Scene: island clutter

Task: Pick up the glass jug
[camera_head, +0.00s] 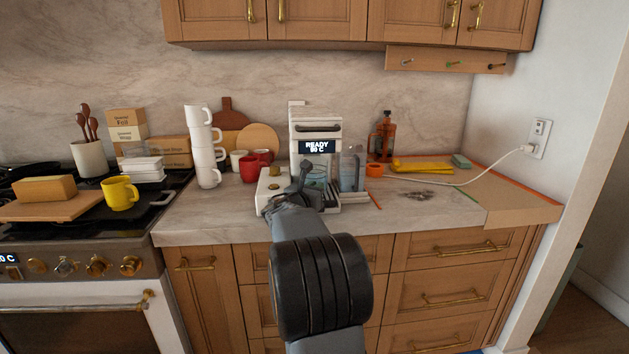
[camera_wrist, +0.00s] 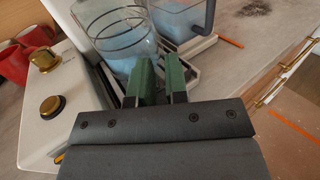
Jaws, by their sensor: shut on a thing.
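The glass jug (camera_wrist: 122,38) is a clear round vessel with thin rings and something bluish in it. In the wrist view it stands upright just beyond my green fingers, on the dark tray of the white coffee machine. In the head view the jug (camera_head: 317,178) shows under the machine's display, partly hidden by my gripper (camera_head: 305,178). In the wrist view my gripper (camera_wrist: 160,72) is shut on the jug's near side, with a narrow gap showing between the fingers. The exact part gripped is hidden.
A clear handled container (camera_head: 352,170) stands close right of the jug. The white coffee machine (camera_head: 316,128) rises behind. Red mugs (camera_head: 251,168) and stacked white cups (camera_head: 206,155) stand left. An orange tape roll (camera_head: 374,170) and cable lie right. The front right counter is mostly clear.

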